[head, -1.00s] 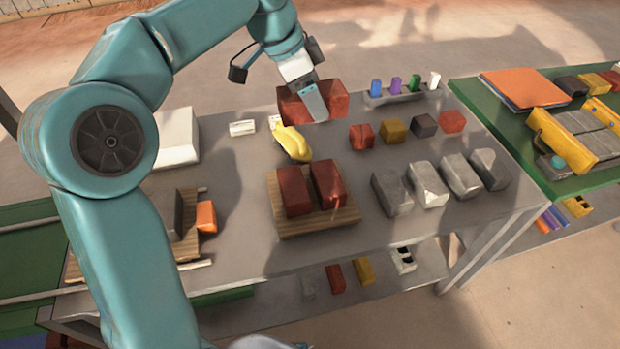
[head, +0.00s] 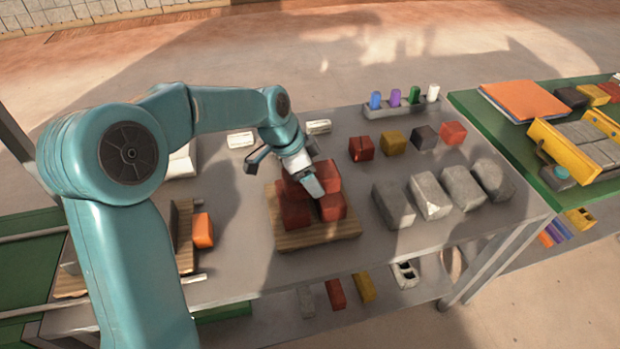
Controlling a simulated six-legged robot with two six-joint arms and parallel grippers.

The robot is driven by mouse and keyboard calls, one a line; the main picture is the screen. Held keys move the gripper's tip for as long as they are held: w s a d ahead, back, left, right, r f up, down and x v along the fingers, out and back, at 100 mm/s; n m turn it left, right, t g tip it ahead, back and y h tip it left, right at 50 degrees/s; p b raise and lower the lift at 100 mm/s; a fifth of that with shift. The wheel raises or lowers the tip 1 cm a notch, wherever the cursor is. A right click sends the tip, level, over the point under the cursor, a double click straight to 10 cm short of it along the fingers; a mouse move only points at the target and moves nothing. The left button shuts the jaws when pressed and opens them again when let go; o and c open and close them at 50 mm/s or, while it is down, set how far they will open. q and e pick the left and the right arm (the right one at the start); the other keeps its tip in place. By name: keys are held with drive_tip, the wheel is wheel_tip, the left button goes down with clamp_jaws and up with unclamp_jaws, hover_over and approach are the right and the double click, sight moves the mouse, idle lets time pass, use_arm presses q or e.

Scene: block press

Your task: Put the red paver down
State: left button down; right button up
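My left gripper (head: 308,182) is over the wooden board (head: 292,240) in the head view, with one finger against the near side of a red paver (head: 328,175). It appears shut on this paver; the far finger is hidden. The paver lies crosswise over two other red pavers, the left one (head: 294,212) and the right one (head: 332,208), which sit side by side on the board. I cannot tell whether the held paver touches them. My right gripper is not in view.
Several grey stone blocks (head: 430,196) stand right of the board. Small coloured cubes (head: 392,142) and a rack of coloured pegs (head: 400,107) lie behind them. An orange block (head: 203,230) is at left. A green table (head: 490,125) adjoins at right.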

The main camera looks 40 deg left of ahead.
use_arm(q)
drive_tip(key=shift+w+f, duration=0.1)
drive_tip(key=shift+f, duration=0.45)
drive_tip(key=shift+r, duration=0.1)
drive_tip(key=shift+f+b, duration=0.45)
drive_tip(key=shift+f, duration=0.05)
drive_tip(key=shift+c, duration=0.6)
unclamp_jaws()
